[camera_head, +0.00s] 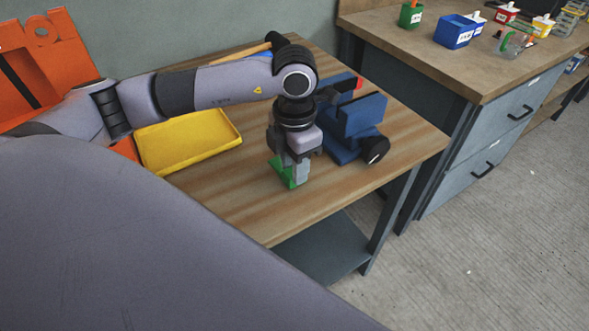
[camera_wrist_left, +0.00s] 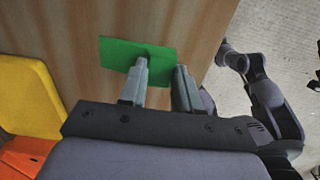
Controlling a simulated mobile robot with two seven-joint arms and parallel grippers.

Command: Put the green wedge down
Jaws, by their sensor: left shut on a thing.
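The green wedge (camera_head: 284,174) is at the tips of my left gripper (camera_head: 291,176), over the front part of the wooden table. My left gripper is shut on it and points down. In the left wrist view the green wedge (camera_wrist_left: 116,51) shows as a flat green face beyond the fingertips (camera_wrist_left: 163,70), with the wooden table top behind it. One finger overlaps the face and the other is at its right edge. I cannot tell whether the wedge touches the table.
A yellow tray (camera_head: 190,146) lies to the left on the wooden table (camera_head: 235,205). A blue vise (camera_head: 357,117) stands just right of my gripper. Orange panels (camera_head: 48,58) are at the left. A workbench (camera_head: 430,45) with small bins is behind. The table's front is bare.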

